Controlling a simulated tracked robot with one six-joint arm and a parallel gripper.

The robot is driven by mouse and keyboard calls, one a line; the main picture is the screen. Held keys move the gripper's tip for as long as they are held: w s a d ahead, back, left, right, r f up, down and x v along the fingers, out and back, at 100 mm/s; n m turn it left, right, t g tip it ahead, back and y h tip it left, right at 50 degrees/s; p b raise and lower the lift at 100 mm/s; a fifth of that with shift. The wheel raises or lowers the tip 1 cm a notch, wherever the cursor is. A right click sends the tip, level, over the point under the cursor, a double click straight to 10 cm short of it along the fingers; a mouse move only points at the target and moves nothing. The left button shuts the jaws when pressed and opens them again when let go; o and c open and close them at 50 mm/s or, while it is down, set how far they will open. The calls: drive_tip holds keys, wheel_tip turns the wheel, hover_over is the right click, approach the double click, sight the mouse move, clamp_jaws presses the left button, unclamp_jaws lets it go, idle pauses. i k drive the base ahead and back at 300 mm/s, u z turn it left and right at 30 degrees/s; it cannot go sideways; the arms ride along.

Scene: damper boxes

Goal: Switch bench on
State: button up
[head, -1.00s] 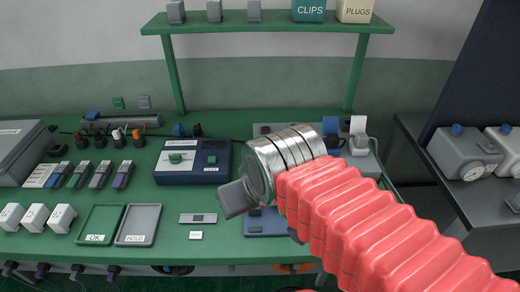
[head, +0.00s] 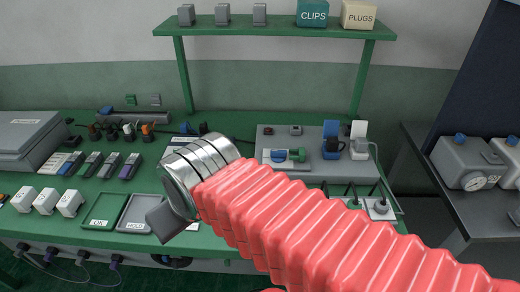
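The green bench (head: 235,121) runs across the middle of the head view. I cannot tell for sure which part is its switch. My gripper (head: 168,222) is a dark grey block beyond my silver wrist, over the front of the bench, right of the HOLD tray (head: 138,213). Its fingers overlap, so its opening is hidden.
An OK tray (head: 104,211), white blocks (head: 46,201) and dark modules (head: 112,166) fill the left side. A grey case (head: 30,138) stands far left. A shelf (head: 275,31) with CLIPS and PLUGS boxes spans above. A side table (head: 455,190) with gauge units is at right.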

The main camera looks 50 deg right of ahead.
sight(277, 156)
drive_tip(key=u, duration=0.35)
drive_tip(key=k, duration=1.05)
drive_tip(key=z, duration=0.65)
drive_tip(key=i, duration=1)
drive_tip(key=z, duration=0.1)
